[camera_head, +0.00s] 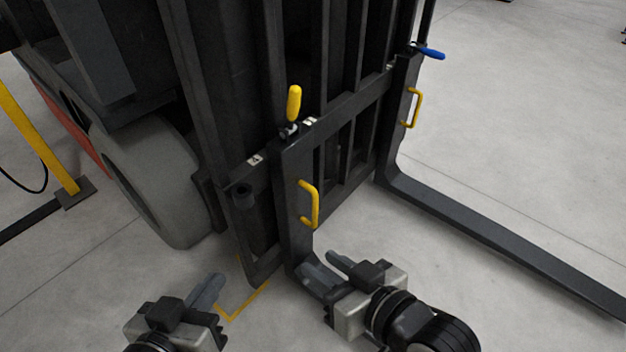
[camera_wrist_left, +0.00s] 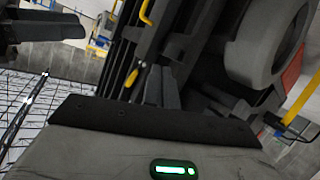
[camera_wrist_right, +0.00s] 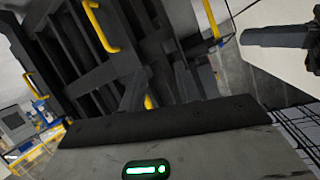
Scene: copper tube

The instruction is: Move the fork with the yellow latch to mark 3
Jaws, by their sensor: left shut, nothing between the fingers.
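The fork with the yellow latch (camera_head: 296,170) is the nearer upright fork on the forklift carriage in the head view. Its yellow latch (camera_head: 294,103) stands upright at the top, and a yellow handle (camera_head: 315,204) is on its shank. Its lower end is partly hidden by my right gripper. Small white mark plates (camera_head: 254,160) sit along the carriage bar (camera_head: 348,104); the nearest seems to read 4, the others are too small to read. My left gripper (camera_head: 217,280) is shut and empty, low and left of the fork. My right gripper (camera_head: 316,260) is open and empty, by the fork's foot, below the handle.
The other fork (camera_head: 480,227) with a blue latch (camera_head: 430,53) reaches out to the right. A grey wheel (camera_head: 155,180) and a yellow post (camera_head: 38,135) are at the left. Yellow floor tape (camera_head: 236,312) lies between my grippers. Floor at the right is clear.

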